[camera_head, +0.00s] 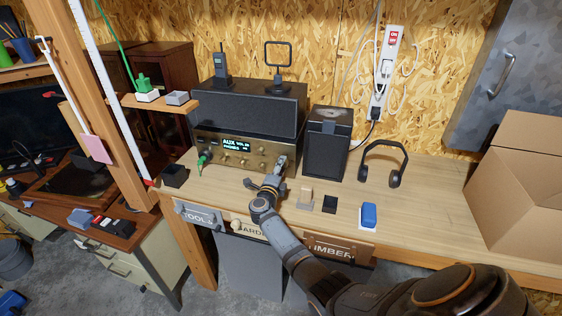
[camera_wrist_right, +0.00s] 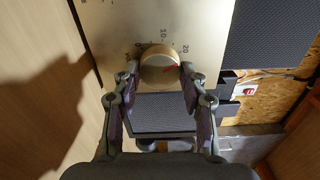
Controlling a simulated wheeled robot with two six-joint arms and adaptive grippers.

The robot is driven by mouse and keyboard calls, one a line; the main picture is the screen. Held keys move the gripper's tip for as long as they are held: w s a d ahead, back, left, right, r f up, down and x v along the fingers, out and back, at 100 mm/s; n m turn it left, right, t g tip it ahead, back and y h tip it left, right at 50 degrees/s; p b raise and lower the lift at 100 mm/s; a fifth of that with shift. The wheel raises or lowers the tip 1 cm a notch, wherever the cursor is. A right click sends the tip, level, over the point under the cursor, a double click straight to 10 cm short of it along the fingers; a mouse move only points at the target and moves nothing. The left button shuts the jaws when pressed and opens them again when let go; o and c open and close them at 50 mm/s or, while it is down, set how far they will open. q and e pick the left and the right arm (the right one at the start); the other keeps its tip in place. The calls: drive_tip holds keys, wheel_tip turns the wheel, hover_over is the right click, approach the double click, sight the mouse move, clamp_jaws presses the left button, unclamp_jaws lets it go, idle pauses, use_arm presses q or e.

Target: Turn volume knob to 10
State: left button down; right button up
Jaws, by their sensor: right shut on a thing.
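The amplifier (camera_head: 228,160) has a brass front panel and a lit display (camera_head: 237,143) reading AUX and VOL; the volume digits are too small to read surely. In the right wrist view, the round brass volume knob (camera_wrist_right: 159,65) sits on the panel (camera_wrist_right: 205,30), with printed numbers including 10 and 20 around it. Its red mark points toward the 20 side. My right gripper (camera_wrist_right: 159,74) has its fingers on both sides of the knob, shut on it. In the head view this gripper (camera_head: 276,172) is at the panel's right part and hides the knob. My left gripper is not in view.
A black speaker (camera_head: 326,145) stands right of the amplifier, with headphones (camera_head: 383,163) beyond. Small blocks, including a blue one (camera_head: 369,214), lie near the bench's front. A green plug (camera_head: 203,160) is in the amplifier's left side. A cardboard box (camera_head: 520,185) fills the right end.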

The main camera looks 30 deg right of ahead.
drive_tip(key=n+p, duration=0.4)
drive_tip(key=n, duration=0.1)
drive_tip(key=shift+r+n, duration=0.2)
drive_tip(key=shift+n, duration=0.1)
drive_tip(key=shift+a+f+n+p, duration=0.1)
drive_tip(key=shift+n+p, duration=1)
drive_tip(key=shift+n, duration=1.1)
drive_tip(key=o, duration=1.2)
drive_tip(key=shift+c, duration=0.2)
drive_tip(key=v, duration=1.2)
drive_tip(key=shift+n, duration=0.3)
